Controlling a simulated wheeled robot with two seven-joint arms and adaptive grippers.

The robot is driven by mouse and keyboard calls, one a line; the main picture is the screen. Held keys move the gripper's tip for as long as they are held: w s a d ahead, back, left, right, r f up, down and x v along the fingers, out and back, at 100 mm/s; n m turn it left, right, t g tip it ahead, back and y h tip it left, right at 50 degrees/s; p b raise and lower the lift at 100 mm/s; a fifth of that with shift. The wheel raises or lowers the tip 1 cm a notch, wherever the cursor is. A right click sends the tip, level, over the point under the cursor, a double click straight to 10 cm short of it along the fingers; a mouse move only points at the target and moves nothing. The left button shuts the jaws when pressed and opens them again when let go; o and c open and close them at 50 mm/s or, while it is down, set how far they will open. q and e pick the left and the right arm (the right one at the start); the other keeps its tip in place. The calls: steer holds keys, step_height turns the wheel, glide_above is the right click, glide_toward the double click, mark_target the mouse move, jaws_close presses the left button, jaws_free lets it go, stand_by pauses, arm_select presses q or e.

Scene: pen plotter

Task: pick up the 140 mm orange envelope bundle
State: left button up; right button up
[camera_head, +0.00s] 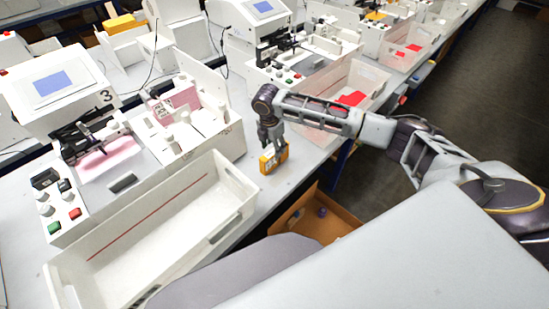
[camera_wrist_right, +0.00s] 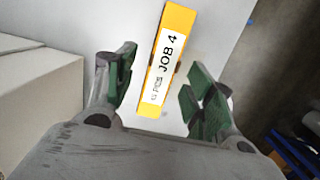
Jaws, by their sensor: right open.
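The orange envelope bundle (camera_head: 273,158) stands on the light grey bench top, between the white tray and the bench's front edge. In the right wrist view the bundle (camera_wrist_right: 165,62) shows as a narrow orange block with a white label reading "JOB 4". My right gripper (camera_head: 270,143) is right above the bundle in the head view. In the wrist view my right gripper (camera_wrist_right: 160,90) is open, with one green-padded finger on each side of the bundle's near end. I see a gap on both sides and cannot tell how deep the fingers reach. My left gripper is not in view.
A long white tray (camera_head: 215,173) with a red line lies left of the bundle. A clear bin (camera_head: 367,78) with red pieces stands behind my right arm. A plotter with a blue screen (camera_head: 52,84) is at the left. An open brown box (camera_head: 345,217) sits below the bench edge.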

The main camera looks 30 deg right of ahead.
steer(key=shift+d+f, duration=0.2)
steer(key=shift+f, duration=2.4)
steer(key=c, duration=1.2)
